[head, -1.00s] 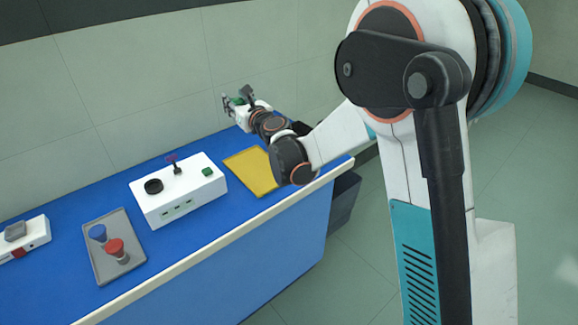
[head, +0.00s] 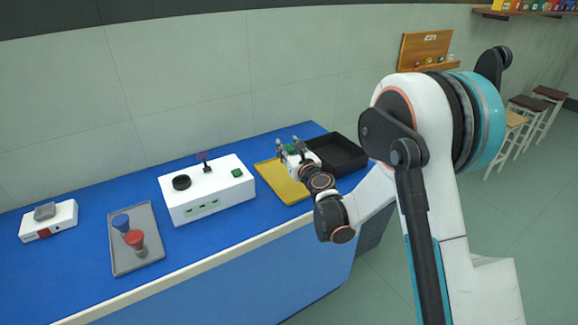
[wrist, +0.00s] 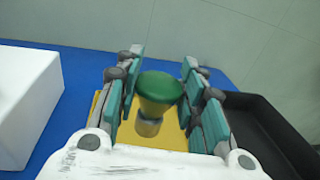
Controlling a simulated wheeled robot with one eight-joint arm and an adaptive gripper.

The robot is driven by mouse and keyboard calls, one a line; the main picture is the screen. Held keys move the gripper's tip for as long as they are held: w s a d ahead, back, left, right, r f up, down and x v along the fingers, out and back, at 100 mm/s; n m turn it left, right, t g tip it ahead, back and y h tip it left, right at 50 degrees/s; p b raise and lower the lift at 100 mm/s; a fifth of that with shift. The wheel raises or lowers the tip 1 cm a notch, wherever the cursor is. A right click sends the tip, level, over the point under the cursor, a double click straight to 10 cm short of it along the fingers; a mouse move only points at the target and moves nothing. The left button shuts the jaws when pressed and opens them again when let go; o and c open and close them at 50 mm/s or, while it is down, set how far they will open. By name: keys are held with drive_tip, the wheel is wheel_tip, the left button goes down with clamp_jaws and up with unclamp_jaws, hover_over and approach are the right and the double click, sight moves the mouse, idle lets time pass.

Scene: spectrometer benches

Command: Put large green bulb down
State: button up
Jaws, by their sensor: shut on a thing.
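The large green bulb has a green cap and a yellowish tapered body. It is between the fingers of my gripper (wrist: 158,95) in the wrist view, where its cap (wrist: 160,86) faces the camera. In the head view, my gripper (head: 288,149) is over the back right part of the yellow mat (head: 270,180), and only a small green patch of the bulb (head: 292,150) shows. My gripper is shut on the bulb. The gap between the bulb's lower end and the yellow mat is hard to judge.
A black tray (head: 352,168) stands right of the yellow mat on the blue bench. A white instrument box (head: 203,205) stands to its left. Further left, a grey tray (head: 130,266) holds a blue bulb (head: 121,222) and a red bulb (head: 135,241).

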drive_tip(key=shift+f+b, duration=0.85)
drive_tip(key=shift+f, duration=1.55)
drive_tip(key=shift+f, duration=0.15)
drive_tip(key=o, duration=1.1)
drive_tip(key=shift+o, duration=0.2)
